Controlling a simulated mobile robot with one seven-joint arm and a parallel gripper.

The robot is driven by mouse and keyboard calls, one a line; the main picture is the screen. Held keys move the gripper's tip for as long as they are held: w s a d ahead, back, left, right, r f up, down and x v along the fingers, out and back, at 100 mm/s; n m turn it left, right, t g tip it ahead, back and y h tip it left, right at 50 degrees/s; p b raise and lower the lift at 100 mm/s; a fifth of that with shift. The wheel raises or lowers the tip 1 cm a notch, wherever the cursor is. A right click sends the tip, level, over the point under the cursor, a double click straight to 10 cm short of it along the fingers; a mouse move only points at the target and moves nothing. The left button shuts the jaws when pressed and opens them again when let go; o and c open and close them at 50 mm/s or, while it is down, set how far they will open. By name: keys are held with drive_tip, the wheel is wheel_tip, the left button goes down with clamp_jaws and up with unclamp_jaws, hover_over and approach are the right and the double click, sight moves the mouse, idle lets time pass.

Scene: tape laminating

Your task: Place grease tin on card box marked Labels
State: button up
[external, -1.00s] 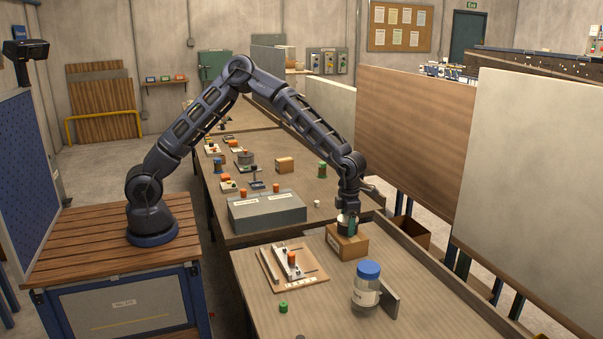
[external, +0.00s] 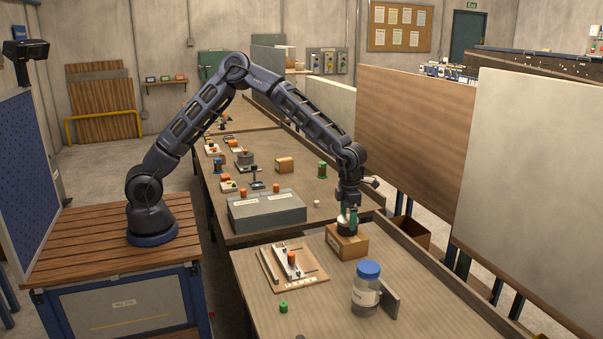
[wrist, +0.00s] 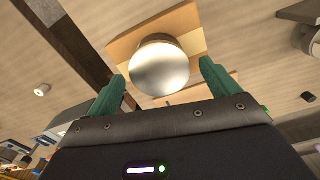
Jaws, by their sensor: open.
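The grease tin (wrist: 160,68), with a round shiny metal lid, stands on the card box (wrist: 185,22) in the wrist view. In the external view the small tin (external: 346,230) shows on top of the brown card box (external: 350,246). The box has a pale label on its left face, too small to read. My gripper (external: 347,217) points down just above the tin. In the wrist view its green fingers (wrist: 162,75) are open, one on each side of the tin, with gaps beside the lid.
A clear jar with a blue lid (external: 367,284) stands in front of the box beside a grey angled block (external: 390,299). A wooden board with fittings (external: 308,278) lies to the left, near a small green cap (external: 283,307).

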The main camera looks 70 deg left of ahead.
sight(348, 219)
wheel_tip(348, 219, up, 8)
drive_tip(key=shift+f, duration=0.15)
drive_tip(key=s+a+r+n+t+y, duration=0.1)
drive_tip(key=s+a+r+n, duration=0.75)
drive_tip(key=a+n, duration=0.2)
drive_tip(key=s+a+r+n+t+y, duration=0.1)
drive_tip(key=s+a+r+n, duration=0.6)
drive_tip(key=s+a+n, duration=0.4)
drive_tip(key=s+a+n+t+h, duration=0.1)
drive_tip(key=s+a+n, duration=0.6)
drive_tip(key=s, duration=0.4)
drive_tip(key=s+a+n+t+h, duration=0.1)
drive_tip(key=s+a+n, duration=0.6)
drive_tip(key=s+n, duration=0.2)
drive_tip(key=shift+s+a+r+n+t, duration=0.15)
drive_tip(key=shift+s+a+n+t, duration=0.2)
drive_tip(key=shift+s, duration=0.6)
